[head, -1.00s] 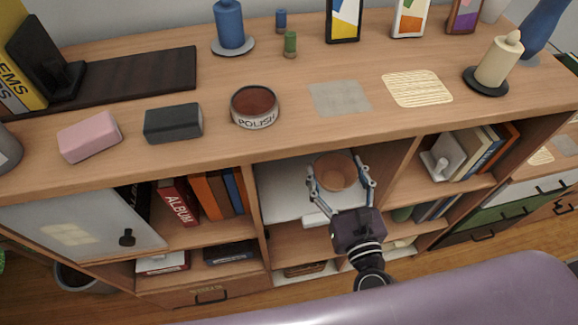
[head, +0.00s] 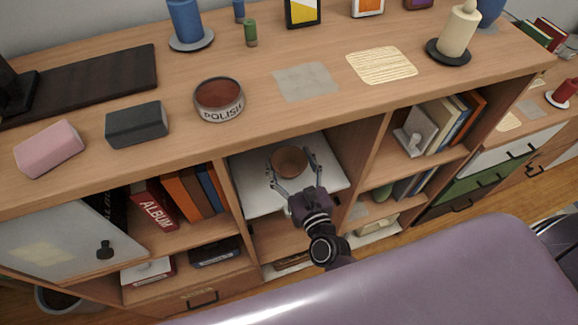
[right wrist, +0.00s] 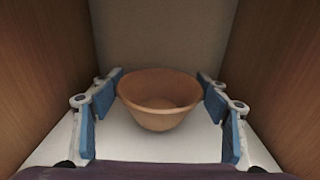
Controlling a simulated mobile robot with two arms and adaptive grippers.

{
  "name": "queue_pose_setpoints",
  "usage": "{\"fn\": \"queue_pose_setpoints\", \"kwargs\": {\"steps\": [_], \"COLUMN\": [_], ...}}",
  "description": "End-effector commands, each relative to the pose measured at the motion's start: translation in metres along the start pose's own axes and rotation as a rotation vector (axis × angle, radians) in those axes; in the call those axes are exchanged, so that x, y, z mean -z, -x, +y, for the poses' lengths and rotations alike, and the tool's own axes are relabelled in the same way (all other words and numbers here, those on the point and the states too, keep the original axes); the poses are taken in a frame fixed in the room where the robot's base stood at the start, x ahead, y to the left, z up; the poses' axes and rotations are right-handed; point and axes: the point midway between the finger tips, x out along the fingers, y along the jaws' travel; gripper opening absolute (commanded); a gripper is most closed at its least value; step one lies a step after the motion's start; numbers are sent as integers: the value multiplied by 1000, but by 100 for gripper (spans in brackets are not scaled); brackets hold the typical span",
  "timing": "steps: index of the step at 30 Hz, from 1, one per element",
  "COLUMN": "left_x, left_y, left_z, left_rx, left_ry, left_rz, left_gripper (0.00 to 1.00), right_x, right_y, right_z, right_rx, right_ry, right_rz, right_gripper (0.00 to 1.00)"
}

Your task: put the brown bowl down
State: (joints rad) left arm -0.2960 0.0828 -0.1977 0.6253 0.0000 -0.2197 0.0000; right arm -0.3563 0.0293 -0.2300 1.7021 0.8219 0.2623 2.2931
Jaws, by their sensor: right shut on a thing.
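The brown bowl (head: 289,161) is upright in the middle compartment of the wooden shelf unit, over a white surface (head: 248,203). My right gripper (head: 290,168) reaches in from the front, with one finger on each side of the bowl, and is shut on it. The right wrist view shows the bowl (right wrist: 160,100) between the blue-padded fingers, with the white surface (right wrist: 150,147) below. I cannot tell whether the bowl's base touches that surface. My left gripper is not in view.
Wooden walls (right wrist: 55,65) stand close on both sides of the compartment. Books (head: 197,190) fill the compartment to the left. A polish tin (head: 219,100) and a dark block (head: 137,124) stand on the top. A purple sofa back (head: 430,270) lies in front.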

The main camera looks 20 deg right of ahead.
Motion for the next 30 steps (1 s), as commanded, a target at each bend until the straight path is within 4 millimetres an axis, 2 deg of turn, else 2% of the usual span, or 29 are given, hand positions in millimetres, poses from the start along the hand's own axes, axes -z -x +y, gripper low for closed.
{"fn": "queue_pose_setpoints", "kwargs": {"steps": [3, 6, 18, 19, 21, 24, 30], "left_x": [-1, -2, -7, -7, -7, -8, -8], "left_y": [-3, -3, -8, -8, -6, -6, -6], "left_z": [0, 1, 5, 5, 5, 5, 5], "left_rx": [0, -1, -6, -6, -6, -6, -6], "left_ry": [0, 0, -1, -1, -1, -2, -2], "left_rz": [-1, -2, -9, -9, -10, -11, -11], "left_gripper": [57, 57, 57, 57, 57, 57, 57], "right_x": [18, 26, 31, 31, 30, 30, 30], "right_y": [-2, -2, -2, -1, -1, -1, -1], "right_z": [0, 0, 0, 0, 0, 0, 0], "right_rx": [-1, -1, 0, 0, 0, 0, 0], "right_ry": [2, 2, 0, 0, 0, 0, 0], "right_rz": [1, 0, 0, 0, 0, 0, 0], "right_gripper": [44, 44, 44, 70, 77, 86, 86]}}
